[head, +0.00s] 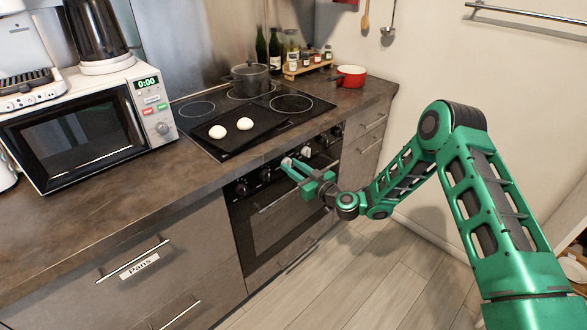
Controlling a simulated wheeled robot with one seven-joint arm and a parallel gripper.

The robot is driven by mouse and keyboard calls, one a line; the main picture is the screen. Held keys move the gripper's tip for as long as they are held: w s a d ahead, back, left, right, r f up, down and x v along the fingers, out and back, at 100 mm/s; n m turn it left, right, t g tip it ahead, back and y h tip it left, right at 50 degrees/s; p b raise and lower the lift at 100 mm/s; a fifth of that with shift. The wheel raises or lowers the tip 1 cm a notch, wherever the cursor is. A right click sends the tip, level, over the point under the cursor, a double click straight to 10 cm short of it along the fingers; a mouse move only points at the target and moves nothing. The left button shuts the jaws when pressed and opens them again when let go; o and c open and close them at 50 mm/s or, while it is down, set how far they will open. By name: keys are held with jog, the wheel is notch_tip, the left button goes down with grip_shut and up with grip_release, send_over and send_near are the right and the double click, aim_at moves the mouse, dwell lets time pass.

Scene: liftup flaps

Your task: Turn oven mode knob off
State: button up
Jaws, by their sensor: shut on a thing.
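The built-in oven (272,214) sits under the counter, with a dark glass door and a row of round knobs along its top panel. Two knobs, one of them this dark knob (241,188), show left of my gripper, and others (337,130) show to its right. My green gripper (296,158) is at the middle of this panel, its light fingertips against the front. It is shut on an oven knob that the fingers mostly hide. I cannot read the knob markings or the knob's angle.
Above the oven is a black cooktop (207,109) with a dark tray (258,130) holding two white round pieces, and a grey pot (250,79). A red pan (351,75) stands at the right. A microwave (80,130) is on the left counter. The floor (345,270) in front is clear.

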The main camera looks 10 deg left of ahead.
jog(key=shift+o, duration=0.2)
jog(key=shift+d+f+n, duration=0.15)
jog(key=shift+f+n, duration=0.15)
jog(key=shift+n, duration=0.8)
jog(key=o, duration=1)
jog(key=shift+w, duration=0.1)
jog(key=shift+o, duration=0.2)
jog(key=shift+r, duration=0.15)
jog(key=v, duration=1)
jog(key=shift+d, duration=0.25)
